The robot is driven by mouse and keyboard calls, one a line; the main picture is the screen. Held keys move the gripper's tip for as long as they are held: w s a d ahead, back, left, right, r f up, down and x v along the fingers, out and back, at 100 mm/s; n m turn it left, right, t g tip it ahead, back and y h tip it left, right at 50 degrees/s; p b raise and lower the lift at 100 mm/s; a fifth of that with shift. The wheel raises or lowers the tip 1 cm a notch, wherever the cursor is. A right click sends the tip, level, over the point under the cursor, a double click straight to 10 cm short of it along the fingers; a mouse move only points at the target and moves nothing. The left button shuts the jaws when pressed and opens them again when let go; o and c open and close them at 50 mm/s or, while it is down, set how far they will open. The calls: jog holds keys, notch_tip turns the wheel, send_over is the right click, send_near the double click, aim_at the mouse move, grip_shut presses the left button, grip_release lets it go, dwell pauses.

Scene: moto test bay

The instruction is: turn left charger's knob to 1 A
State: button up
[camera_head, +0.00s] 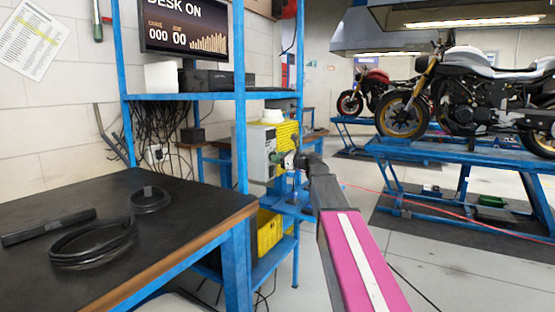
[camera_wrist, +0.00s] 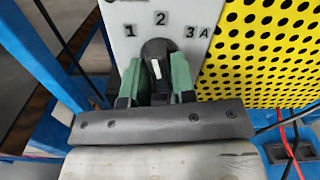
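A light grey charger (camera_head: 261,150) stands on the blue rack beside a yellow perforated panel. Its face (camera_wrist: 123,48) fills the top of the wrist view, with the marks 1, 2 and 3 A. Below the 2 is a black knob (camera_wrist: 155,48) with a white line; the line points up, near the 2, leaning slightly left. My gripper (camera_wrist: 157,77) has its green fingers on both sides of the knob, seemingly touching it. In the head view my gripper (camera_head: 289,160) reaches the charger's front and hides the knob. I see no second charger clearly.
A black-topped workbench (camera_head: 180,195) with cable coils (camera_head: 92,240) stands at left. A blue rack post (camera_head: 240,130) is close left of the charger. A yellow crate (camera_head: 269,232) sits below.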

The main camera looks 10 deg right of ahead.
jog(key=shift+a, duration=0.1)
grip_shut()
jog(key=shift+w, duration=0.1)
jog(key=shift+n, duration=3.2)
jog(key=o, duration=0.7)
grip_release()
jog(key=shift+a+f, duration=0.1)
jog(key=shift+a, duration=0.05)
jog(key=v, duration=1.1)
